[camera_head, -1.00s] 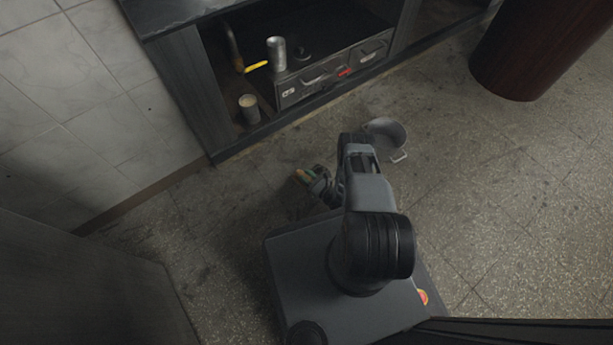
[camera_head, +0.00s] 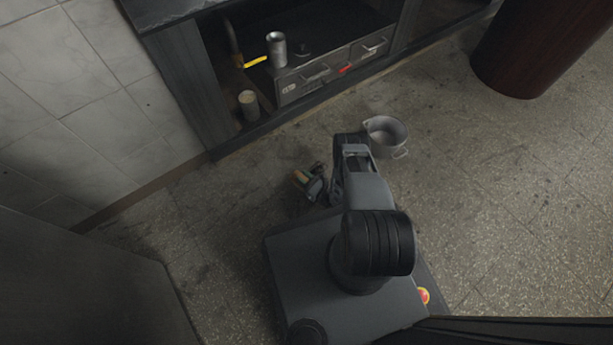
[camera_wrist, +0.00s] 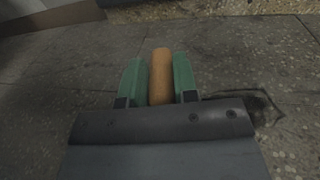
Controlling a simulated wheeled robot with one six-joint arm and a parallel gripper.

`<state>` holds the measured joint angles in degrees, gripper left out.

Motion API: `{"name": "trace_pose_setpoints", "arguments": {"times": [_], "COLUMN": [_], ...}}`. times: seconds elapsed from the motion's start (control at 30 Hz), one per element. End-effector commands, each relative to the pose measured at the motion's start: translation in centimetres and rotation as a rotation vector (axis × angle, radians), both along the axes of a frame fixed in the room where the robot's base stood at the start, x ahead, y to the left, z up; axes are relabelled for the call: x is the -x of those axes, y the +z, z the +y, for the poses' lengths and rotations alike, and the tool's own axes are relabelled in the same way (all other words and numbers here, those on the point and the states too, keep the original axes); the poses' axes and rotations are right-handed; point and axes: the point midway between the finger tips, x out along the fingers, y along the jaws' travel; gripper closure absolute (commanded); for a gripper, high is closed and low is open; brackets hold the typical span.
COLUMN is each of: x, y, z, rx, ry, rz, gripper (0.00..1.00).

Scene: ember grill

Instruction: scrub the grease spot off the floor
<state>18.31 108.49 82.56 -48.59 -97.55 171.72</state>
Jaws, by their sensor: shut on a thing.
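My gripper (camera_wrist: 160,85), with green fingers, is shut on a tan-orange wooden handle (camera_wrist: 161,72). I take it to be a scrubbing tool; its working end is hidden in the wrist view. In the head view my gripper (camera_head: 311,183) is low over the floor in front of the cabinet, left of my arm, and the handle (camera_head: 300,176) shows at its tip. Contact with the floor cannot be told. Several dark smudges mark the floor. A dark patch (camera_wrist: 262,104) shows right of the gripper in the wrist view; whether it is grease or shadow is unclear.
A grey metal pot (camera_head: 386,137) stands on the floor right of my arm. The open cabinet holds a metal drawer unit (camera_head: 330,72), a metal cup (camera_head: 277,50) and a pale can (camera_head: 249,103). A dark red cylinder (camera_head: 535,50) stands at upper right. Floor at right is clear.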

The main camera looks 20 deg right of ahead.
Motion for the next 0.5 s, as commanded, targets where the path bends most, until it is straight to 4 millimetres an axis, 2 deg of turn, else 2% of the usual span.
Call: {"name": "trace_pose_setpoints", "arguments": {"times": [0.2,0.5], "x": [0.5,0.9], "y": [-0.1,-0.2], "z": [1.6,2.7], "rx": [0.000,0.001], "ry": [0.001,0.002], "rz": [0.000,0.001], "gripper": [1.00,1.00]}}
